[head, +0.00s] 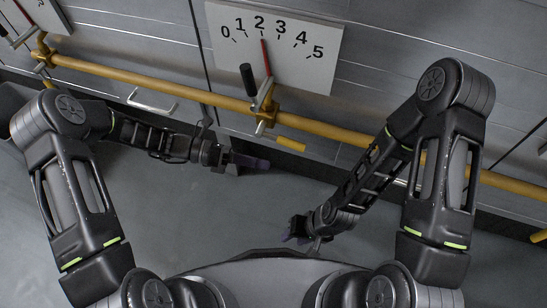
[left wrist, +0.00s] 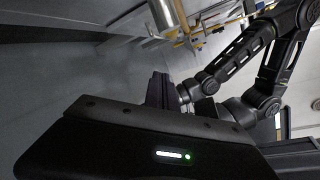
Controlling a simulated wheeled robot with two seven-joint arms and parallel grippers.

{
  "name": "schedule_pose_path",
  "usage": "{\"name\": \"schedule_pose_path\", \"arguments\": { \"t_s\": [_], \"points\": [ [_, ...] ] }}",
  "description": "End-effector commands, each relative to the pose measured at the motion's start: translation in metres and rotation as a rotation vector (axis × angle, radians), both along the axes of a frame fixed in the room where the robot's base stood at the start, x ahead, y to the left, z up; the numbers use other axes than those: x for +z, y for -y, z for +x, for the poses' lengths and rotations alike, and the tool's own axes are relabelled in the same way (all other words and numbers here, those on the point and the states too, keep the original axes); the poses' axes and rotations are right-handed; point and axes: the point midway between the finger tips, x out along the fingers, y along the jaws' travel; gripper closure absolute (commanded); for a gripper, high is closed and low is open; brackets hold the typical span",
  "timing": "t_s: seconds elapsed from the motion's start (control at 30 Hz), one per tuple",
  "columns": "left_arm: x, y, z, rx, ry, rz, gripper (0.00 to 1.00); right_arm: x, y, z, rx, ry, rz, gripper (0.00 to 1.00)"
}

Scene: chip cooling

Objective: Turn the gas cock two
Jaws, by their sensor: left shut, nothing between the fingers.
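The gas cock (head: 263,104) sits on the yellow pipe in the middle of the head view. It has a black-ended handle (head: 248,79) pointing up and a yellow-ended lever (head: 291,144) at its lower right. The white dial plate (head: 308,75) behind it is numbered 0 to 5, and its red needle (head: 265,57) points at about 2. My left gripper (head: 262,163) is shut and empty, below the cock and apart from it. Its dark fingers show in the left wrist view (left wrist: 158,90). My right gripper (head: 291,232) hangs lower right, touching nothing visible; its fingers are too small to read.
The yellow pipe (head: 170,80) runs across the grey metal front, sloping down to the right. A metal handle (head: 151,101) sticks out below it on the left. Another dial plate (head: 45,14) is cut off at the upper left. The grey floor (head: 205,215) below is clear.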

Motion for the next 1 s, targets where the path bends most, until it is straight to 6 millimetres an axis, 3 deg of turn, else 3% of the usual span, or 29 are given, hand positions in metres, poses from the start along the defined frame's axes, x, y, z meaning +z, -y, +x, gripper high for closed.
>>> {"name": "schedule_pose_path", "arguments": {
  "t_s": [0.1,0.3,0.77,1.0],
  "points": [
    [0.0,-0.027,0.005,0.003,0.0,0.002,1.0,0.002,0.0,0.0,0.0,0.001,0.0,0.64],
    [-0.001,-0.055,0.01,0.0,-0.001,0.0,1.0,0.003,0.0,0.0,0.0,0.0,0.0,0.64],
    [-0.002,-0.064,0.011,0.005,-0.004,0.001,1.0,0.004,0.0,0.0,0.0,0.0,0.0,0.64],
    [-0.015,-0.102,0.0,0.116,-0.075,-0.061,1.0,0.015,0.0,0.0,0.001,0.0,0.0,0.64]
  ]
}}
